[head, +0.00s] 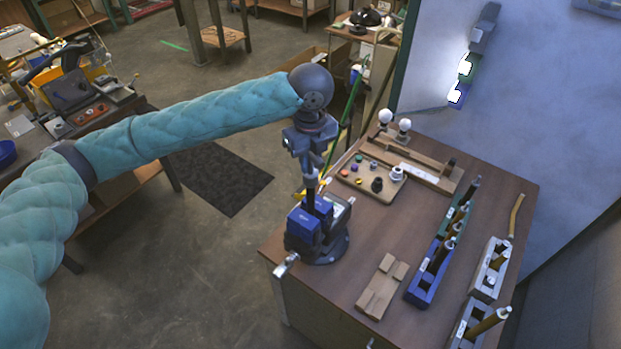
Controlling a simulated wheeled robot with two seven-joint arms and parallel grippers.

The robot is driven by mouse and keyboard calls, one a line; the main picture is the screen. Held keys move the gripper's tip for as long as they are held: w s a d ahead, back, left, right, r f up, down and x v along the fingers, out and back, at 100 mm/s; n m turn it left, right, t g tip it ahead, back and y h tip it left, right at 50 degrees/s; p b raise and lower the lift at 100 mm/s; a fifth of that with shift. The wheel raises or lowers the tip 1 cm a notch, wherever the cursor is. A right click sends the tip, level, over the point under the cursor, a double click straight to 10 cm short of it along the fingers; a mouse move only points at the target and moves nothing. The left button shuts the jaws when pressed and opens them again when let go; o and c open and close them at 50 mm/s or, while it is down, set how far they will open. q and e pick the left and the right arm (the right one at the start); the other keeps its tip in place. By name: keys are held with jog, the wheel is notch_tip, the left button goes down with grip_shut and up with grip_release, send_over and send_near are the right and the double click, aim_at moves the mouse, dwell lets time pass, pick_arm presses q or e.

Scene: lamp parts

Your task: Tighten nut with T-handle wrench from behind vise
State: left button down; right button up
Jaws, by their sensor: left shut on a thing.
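A blue bench vise (303,228) stands at the left edge of the wooden table, its metal handle pointing to the lower left. My left gripper (308,158) is above the vise and points down, shut on the top of the T-handle wrench. The wrench's dark upright shaft (311,190) runs down from the gripper to the vise jaws. The wrench handle is mostly hidden by the gripper. The nut is too small or hidden to make out, so I cannot tell whether the wrench sits on it. My right gripper is out of view.
On the table (340,295) are a tray of small coloured parts (372,182), white bulbs (386,117), a wooden block (381,287), a blue rack (424,286) and grey racks (490,270) holding tools. A wall panel rises behind. Open floor lies left of the table.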

pick_arm(q)
jog(key=shift+m, duration=1)
jog(key=shift+m, duration=1.7)
jog(key=shift+m, duration=1.7)
jog(key=shift+d+f+m, duration=0.1)
jog(key=shift+m, duration=1.7)
